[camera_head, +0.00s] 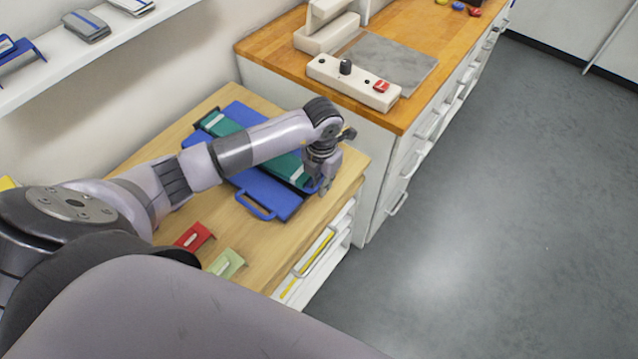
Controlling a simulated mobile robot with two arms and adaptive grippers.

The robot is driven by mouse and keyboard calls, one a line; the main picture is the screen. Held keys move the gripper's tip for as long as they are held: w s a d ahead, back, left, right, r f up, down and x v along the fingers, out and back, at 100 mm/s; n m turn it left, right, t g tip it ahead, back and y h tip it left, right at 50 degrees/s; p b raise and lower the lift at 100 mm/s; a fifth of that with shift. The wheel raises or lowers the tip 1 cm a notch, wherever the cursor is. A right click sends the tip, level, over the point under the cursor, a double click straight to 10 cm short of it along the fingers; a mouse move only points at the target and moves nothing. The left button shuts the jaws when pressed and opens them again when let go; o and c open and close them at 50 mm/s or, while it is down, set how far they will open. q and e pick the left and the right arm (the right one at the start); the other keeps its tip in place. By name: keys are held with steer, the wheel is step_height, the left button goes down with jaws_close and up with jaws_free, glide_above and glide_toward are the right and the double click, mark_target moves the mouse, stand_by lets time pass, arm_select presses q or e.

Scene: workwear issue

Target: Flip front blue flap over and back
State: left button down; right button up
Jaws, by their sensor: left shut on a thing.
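A blue folding board (278,207) lies on the wooden table, with a dark green piece (287,168) with pale bands on top of it. Its front blue flap, with a loop handle (256,206) at the near edge, lies toward the front of the table. My left arm crosses over the board and hides its middle. My left gripper (322,186) points down at the board's right corner and is shut there, on what looks like the edge of the blue flap; the exact contact is partly hidden. My right gripper is not in view.
A red holder (194,237) and a pale green holder (226,264) stand at the table's front edge. A taller wooden counter (270,50) with a white control box (353,83) stands behind on the right. A wall shelf (60,66) is at upper left. The grey floor at right is clear.

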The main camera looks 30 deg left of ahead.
arm_select(q)
steer(key=shift+w+a+r+p, duration=0.7)
steer(key=shift+a+r+p, duration=4)
steer(key=shift+r, duration=3.75)
steer(key=w+a+r+b, duration=0.1)
steer(key=a+b, duration=0.2)
steer(key=a, duration=0.7)
steer(key=w+a+r+b, duration=0.1)
steer(key=a+b, duration=0.2)
steer(key=a, duration=0.8)
steer(key=shift+w+r+b, duration=0.15)
steer(key=shift+w+b, duration=0.2)
steer(key=shift+w, duration=0.05)
steer(key=shift+d, duration=0.1)
